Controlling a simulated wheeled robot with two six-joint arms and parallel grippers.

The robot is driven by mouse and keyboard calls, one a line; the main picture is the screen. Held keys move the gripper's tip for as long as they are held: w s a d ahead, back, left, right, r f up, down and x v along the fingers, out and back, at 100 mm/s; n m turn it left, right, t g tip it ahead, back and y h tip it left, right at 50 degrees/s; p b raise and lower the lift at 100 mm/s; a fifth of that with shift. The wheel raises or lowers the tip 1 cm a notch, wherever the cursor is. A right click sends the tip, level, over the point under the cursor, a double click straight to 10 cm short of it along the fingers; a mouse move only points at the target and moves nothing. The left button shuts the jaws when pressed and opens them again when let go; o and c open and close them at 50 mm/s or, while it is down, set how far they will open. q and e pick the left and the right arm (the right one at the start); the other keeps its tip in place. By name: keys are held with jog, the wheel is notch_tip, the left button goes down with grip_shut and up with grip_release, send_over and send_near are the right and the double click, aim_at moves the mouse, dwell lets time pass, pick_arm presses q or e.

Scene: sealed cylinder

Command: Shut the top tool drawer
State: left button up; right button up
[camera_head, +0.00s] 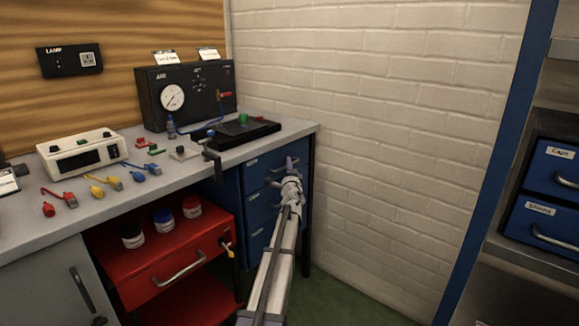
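A blue drawer unit (257,176) with several stacked drawers stands under the right end of the grey workbench. Its top drawer (254,167) carries a pale label and a handle, and I cannot tell whether it stands slightly out. The arm hides part of the lower drawers.
A red drawer (187,259) with several jars stands out below the bench (110,205). A black gauge box (150,100), a white meter (80,152) and coloured leads are on top. A brick wall (400,150) is at right, with blue bins (545,220) on a shelf.

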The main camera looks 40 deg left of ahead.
pick_arm(q)
jog(key=shift+o, duration=1.4)
jog(key=shift+s+d, duration=0.1)
jog(key=shift+s+d+f, duration=0.15)
jog(key=shift+s, duration=0.05)
jog(key=r+b+v, duration=0.1)
jog(key=v, duration=0.6)
jog(key=shift+f, duration=0.4)
